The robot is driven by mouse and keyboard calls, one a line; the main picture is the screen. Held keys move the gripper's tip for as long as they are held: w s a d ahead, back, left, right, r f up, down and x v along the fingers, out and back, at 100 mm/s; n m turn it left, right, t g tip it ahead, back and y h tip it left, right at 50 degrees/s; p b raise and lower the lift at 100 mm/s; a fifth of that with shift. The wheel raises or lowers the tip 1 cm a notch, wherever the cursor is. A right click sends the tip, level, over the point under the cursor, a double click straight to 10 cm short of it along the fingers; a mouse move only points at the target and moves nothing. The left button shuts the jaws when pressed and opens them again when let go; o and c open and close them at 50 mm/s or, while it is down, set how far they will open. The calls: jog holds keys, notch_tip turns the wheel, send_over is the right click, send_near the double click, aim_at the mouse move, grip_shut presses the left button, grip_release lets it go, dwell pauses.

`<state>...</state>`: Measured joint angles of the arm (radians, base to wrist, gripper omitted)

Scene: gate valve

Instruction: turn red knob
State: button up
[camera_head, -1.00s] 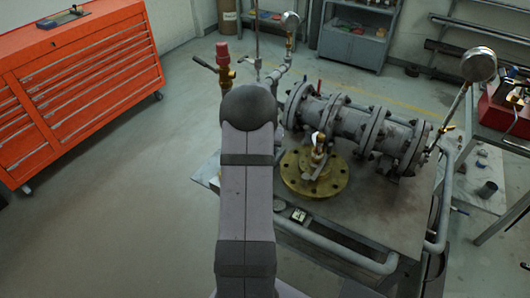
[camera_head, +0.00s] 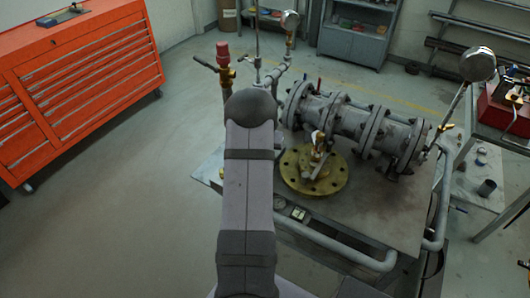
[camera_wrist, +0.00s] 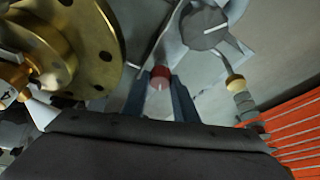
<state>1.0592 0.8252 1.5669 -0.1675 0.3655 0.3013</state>
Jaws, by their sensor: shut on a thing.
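The red knob (camera_wrist: 159,77) shows in the wrist view as a small round red cap with a pale line on its face. My gripper (camera_wrist: 159,90) has one dark finger on each side of it and is shut on it. The lower part of the knob and its stem are hidden. In the head view my own arm covers my gripper and the knob.
A brass flange (camera_head: 315,181) lies on the bench and shows at the wrist view's left (camera_wrist: 75,45). A grey flanged pipe (camera_head: 345,122) stands behind it. A red-topped valve (camera_head: 222,52) rises left of my arm. An orange cabinet (camera_head: 80,80) stands left, with clear floor between.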

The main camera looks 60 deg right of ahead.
jog(key=m+b, duration=0.1)
jog(key=b, duration=0.1)
jog(key=shift+w+f+b, duration=0.1)
jog(key=shift+f+b, duration=0.2)
jog(key=shift+m+g+b, duration=0.4)
jog(key=shift+m+b, duration=0.2)
jog(key=shift+b, duration=0.6)
jog(key=shift+m+g+b, duration=0.3)
jog(key=shift+m+b, duration=0.4)
jog(key=shift+b, duration=0.35)
jog(key=shift+r+m+b, duration=0.3)
jog(key=shift+m, duration=0.1)
jog(key=o, duration=1.1)
jog(key=shift+c, duration=0.2)
jog(key=shift+r, duration=0.1)
